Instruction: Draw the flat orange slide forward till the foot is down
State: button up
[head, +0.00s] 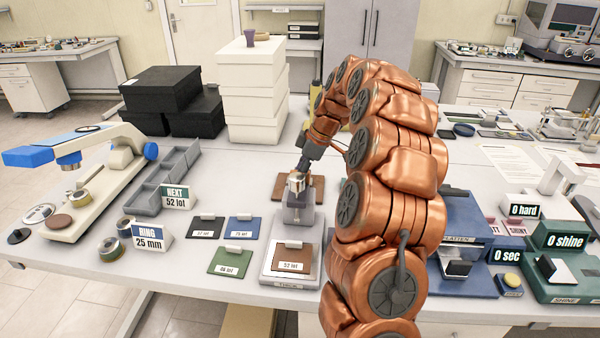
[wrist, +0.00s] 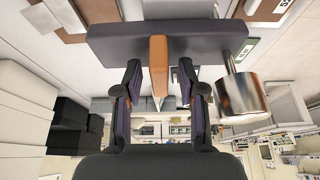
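The flat orange slide (wrist: 158,68) stands out from a dark purple-grey bar (wrist: 110,42) in the wrist view. My gripper (wrist: 160,78) is open, with one finger on each side of the slide and a gap showing on both sides. A shiny metal cylinder (wrist: 243,97) is at the bar's right end. In the head view my gripper (head: 303,168) is behind the metal top (head: 297,182) of a small grey stand (head: 298,214). The slide cannot be made out there. I cannot tell which part is the foot.
A brown sample (head: 292,258) labelled 52 lot lies on a pale plate (head: 273,277) before the stand. Green (head: 230,261) and blue (head: 244,227) samples lie left. A blue device (head: 465,235) stands right, beyond my arm. White boxes (head: 254,95) stand behind.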

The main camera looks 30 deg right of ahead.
aim_at(294, 202)
grip_shut()
dwell(0.3)
jog(key=s+a+b, duration=0.2)
jog(key=b, duration=0.1)
jog(key=shift+s+f, duration=0.15)
jog(key=shift+s, duration=0.05)
jog(key=s+a+b, duration=0.6)
jog(key=s, duration=0.1)
dwell(0.3)
jog(key=shift+a, duration=0.1)
jog(key=shift+o, duration=0.6)
grip_release()
jog(key=shift+r, duration=0.2)
